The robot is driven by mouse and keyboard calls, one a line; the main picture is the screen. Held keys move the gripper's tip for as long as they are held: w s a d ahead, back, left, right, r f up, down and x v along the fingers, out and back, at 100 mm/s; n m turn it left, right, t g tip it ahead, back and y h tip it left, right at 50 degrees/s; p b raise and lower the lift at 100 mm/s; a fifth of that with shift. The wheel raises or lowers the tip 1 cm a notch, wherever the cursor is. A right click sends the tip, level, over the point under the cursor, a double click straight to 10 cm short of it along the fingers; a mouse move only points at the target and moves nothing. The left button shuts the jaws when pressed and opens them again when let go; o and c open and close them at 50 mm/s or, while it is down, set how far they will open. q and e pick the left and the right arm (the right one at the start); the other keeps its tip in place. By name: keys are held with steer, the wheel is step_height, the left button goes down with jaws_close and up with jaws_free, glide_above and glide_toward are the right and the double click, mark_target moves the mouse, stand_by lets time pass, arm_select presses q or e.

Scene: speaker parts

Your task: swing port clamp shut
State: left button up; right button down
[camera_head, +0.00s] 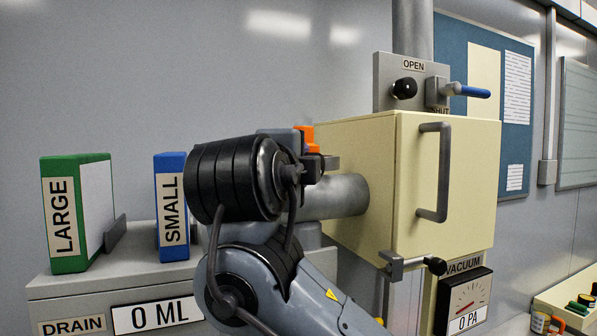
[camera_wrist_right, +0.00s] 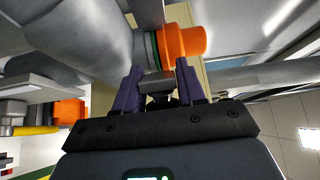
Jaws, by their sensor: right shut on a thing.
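In the right wrist view, my right gripper (camera_wrist_right: 157,78) has its two purple fingers on either side of a small dark grey piece (camera_wrist_right: 157,84), likely the port clamp's lever, and is shut on it. Just beyond the fingers is an orange cylinder (camera_wrist_right: 182,41) with a green ring beside it, at the end of a large grey pipe (camera_wrist_right: 75,45). In the head view, the grey port tube (camera_head: 345,195) sticks out of the left side of the cream box (camera_head: 355,150). An orange part (camera_head: 307,138) shows behind my arm, which hides the gripper and most of the clamp. My left gripper is not in view.
A green LARGE binder (camera_head: 62,215) and a blue SMALL binder (camera_head: 171,205) stand on a grey drain unit (camera_head: 70,285) at left. The box has a door handle (camera_head: 440,170), a latch (camera_head: 410,264), a blue valve lever (camera_head: 470,91) above and a vacuum gauge (camera_head: 465,300) below.

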steer(key=shift+d+f, duration=0.1)
steer(key=c, duration=0.8)
jaws_free()
steer(key=shift+o, duration=0.2)
steer(key=b+v, duration=0.4)
steer(key=v, duration=0.6)
steer(key=shift+s+b, duration=0.3)
steer(key=shift+b, duration=0.1)
